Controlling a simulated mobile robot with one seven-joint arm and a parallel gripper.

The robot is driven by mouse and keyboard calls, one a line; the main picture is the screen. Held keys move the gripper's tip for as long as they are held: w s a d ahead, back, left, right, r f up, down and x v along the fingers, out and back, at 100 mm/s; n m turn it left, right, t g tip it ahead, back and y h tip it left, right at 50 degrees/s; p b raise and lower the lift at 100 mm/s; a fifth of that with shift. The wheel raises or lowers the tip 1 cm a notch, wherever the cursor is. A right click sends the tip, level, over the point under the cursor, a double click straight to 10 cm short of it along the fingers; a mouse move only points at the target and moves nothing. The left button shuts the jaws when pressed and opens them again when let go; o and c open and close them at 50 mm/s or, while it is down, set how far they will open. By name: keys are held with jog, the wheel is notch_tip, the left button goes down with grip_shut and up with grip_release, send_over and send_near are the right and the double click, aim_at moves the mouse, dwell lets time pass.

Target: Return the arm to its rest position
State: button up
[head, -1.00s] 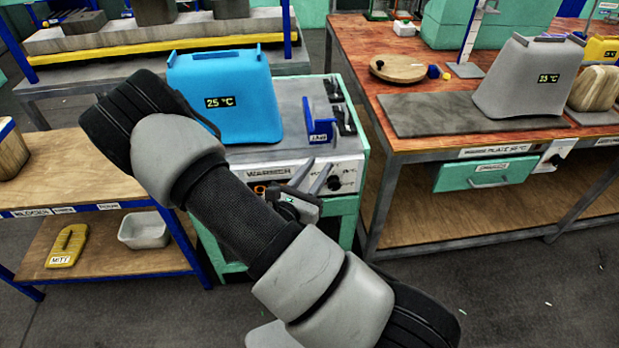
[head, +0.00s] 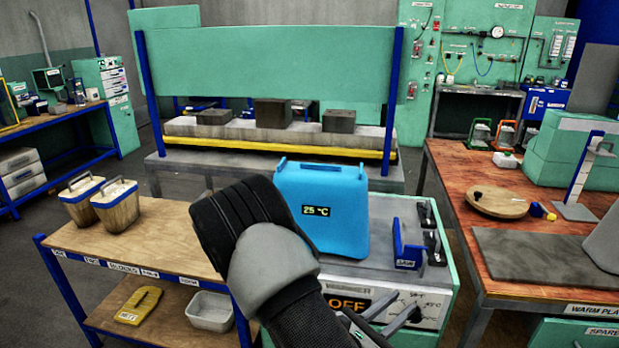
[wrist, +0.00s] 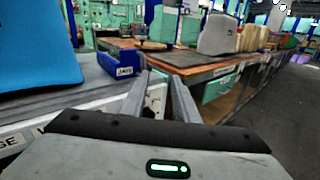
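My arm rises through the lower middle of the head view, in front of the blue 25 °C block (head: 325,212). My gripper (head: 406,300) shows low in the head view, in front of the control panel (head: 428,305) of the teal-framed bench. In the wrist view my gripper (wrist: 160,78) has its two grey fingers apart, with nothing between them. The blue block also shows at the left of the wrist view (wrist: 35,50), apart from the fingers. Part of my gripper is hidden behind my forearm in the head view.
A blue holder (head: 407,250) stands on the bench right of the block. A wooden table (head: 480,255) bears a grey plate (head: 535,258) and a round board (head: 497,202). A low shelf (head: 165,235) with two wooden-bodied containers is at left. A large press (head: 275,140) stands behind.

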jog(key=s+d+r+m+g+y, duration=0.2)
jog(key=s+r+m+g, duration=0.35)
jog(key=s+m, duration=0.2)
jog(key=s+d+r+m+g+y, duration=0.1)
jog(key=s+r+m+g+y, duration=0.25)
jog(key=s+m+g, duration=0.45)
jog(key=a+r+m+t+y, duration=0.9)
jog(key=a+r, duration=0.4)
notch_tip(320, 180, up, 15)
jog(key=p, duration=1.5)
jog(key=shift+s+d, duration=0.15)
jog(key=shift+s, duration=0.3)
